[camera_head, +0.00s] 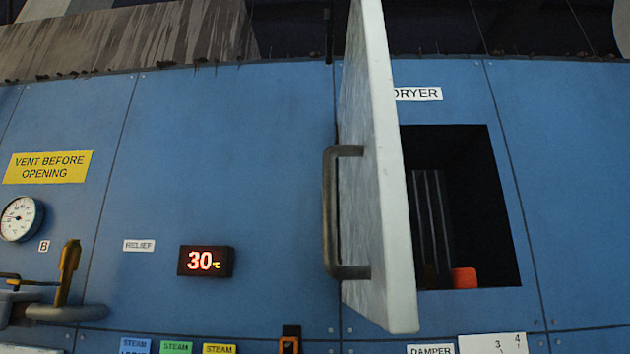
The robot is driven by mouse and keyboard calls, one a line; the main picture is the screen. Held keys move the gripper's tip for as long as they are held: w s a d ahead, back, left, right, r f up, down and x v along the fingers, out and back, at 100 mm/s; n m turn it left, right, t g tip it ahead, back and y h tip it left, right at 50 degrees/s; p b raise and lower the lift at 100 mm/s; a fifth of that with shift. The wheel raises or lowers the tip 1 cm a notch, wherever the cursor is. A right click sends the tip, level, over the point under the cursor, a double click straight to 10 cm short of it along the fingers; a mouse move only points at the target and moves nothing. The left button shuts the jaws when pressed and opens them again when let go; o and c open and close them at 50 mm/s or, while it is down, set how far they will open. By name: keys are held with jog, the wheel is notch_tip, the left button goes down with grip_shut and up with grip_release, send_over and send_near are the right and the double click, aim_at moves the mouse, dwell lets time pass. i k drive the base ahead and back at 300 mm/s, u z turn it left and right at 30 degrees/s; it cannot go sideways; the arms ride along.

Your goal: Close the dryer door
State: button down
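The dryer door (386,190) is a thick pale panel that stands swung open, seen nearly edge-on, toward me. A dark bar handle (331,215) is fixed to its left face. The dryer opening (460,170) to its right is dark, with several pale vertical bars and an orange thing (465,278) at the bottom inside. The door partly covers the DRYER label (418,94). My gripper is not in view.
The blue panel (230,150) carries a red display reading 30 (206,261) and a gauge (20,218). A yellow lever (68,268) and pipe (65,311) stick out at lower left. Small labels and a DAMPER scale (493,344) line the bottom edge.

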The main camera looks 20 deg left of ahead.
aim_at(375, 270)
jog(key=k, duration=0.6)
jog(key=u, duration=1.55)
jog(key=i, duration=0.5)
jog(key=u, duration=0.05)
